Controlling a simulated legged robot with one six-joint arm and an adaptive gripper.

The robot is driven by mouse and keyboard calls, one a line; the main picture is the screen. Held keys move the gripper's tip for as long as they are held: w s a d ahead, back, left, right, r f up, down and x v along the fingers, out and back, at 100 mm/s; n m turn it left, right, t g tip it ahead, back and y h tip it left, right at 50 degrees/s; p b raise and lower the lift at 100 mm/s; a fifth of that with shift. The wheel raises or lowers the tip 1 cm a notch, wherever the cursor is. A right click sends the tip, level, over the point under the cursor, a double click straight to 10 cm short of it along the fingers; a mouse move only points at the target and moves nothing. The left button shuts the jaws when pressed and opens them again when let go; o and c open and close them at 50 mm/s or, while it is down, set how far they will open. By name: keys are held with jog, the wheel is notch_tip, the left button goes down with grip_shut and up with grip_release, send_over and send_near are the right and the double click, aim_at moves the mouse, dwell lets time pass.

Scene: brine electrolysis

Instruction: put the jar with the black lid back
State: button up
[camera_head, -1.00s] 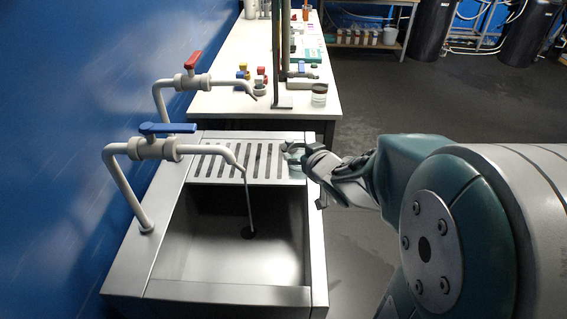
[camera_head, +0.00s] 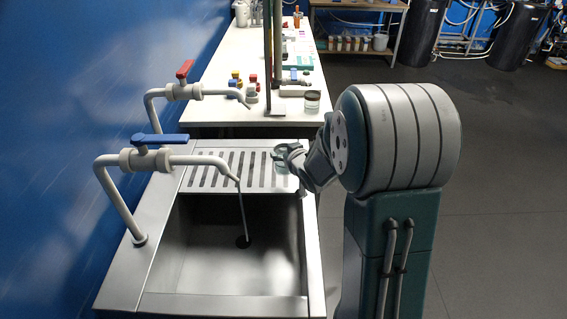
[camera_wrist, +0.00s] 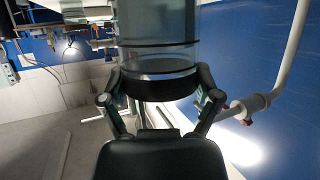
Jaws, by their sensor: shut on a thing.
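In the wrist view my gripper (camera_wrist: 161,88) is shut on a clear glass jar (camera_wrist: 158,50) with a black band, seemingly its lid (camera_wrist: 160,86), between the fingers. The glass extends beyond the fingers, and its far end is cut off by the frame top. In the head view my gripper (camera_head: 282,158) is at the right end of the sink's slotted drainboard; the jar is hard to make out there. I cannot tell whether the jar touches the drainboard.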

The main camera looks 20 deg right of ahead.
jog(key=w+f, duration=0.2)
jog(key=f, duration=0.1)
jog(key=shift+w+d+f, duration=0.3)
jog(key=shift+w+d, duration=0.05)
jog(key=shift+w, duration=0.05)
jog(key=shift+f, duration=1.4)
jog(key=o, duration=1.1)
jog(key=shift+f, duration=0.1)
